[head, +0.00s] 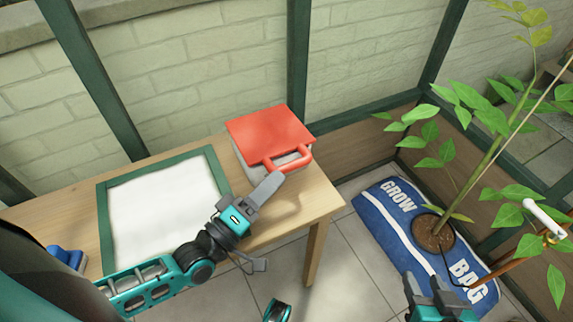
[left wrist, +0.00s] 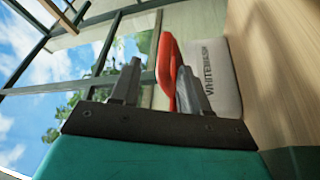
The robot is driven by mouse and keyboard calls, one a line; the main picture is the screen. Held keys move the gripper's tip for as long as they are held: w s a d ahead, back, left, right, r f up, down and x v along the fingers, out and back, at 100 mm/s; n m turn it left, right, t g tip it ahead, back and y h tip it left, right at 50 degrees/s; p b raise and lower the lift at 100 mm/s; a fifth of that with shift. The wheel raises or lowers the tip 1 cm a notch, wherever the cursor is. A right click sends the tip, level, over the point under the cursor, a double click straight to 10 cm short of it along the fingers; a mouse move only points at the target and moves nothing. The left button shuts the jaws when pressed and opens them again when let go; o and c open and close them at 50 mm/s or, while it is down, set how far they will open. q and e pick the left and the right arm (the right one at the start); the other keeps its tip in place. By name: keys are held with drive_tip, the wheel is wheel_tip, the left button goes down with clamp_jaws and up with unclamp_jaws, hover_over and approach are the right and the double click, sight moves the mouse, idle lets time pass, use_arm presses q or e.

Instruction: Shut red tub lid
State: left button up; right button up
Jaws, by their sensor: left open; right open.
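The tub with the red lid (head: 268,132) stands on the wooden table near the wall. The lid lies over the tub's top, with its red loop handle (head: 305,160) at the front. In the left wrist view, the tub's pale side (left wrist: 222,75) shows "WHITE" lettering, and the red lid (left wrist: 167,60) is along its top. I cannot tell whether the lid is fully seated. My left gripper (head: 272,184) is at the front of the handle, open; its fingers (left wrist: 158,85) show on either side of the red part. My right gripper (head: 428,284) is open and empty, low at the right.
A green-framed tray (head: 103,225) with white contents is left of the tub. A blue object (head: 66,257) is at the table's left. A blue grow bag (head: 385,222) with a leafy plant (head: 475,165) lies on the floor at right, near my right gripper.

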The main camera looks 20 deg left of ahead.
use_arm(q)
drive_tip(key=v, duration=0.6)
idle(0.5)
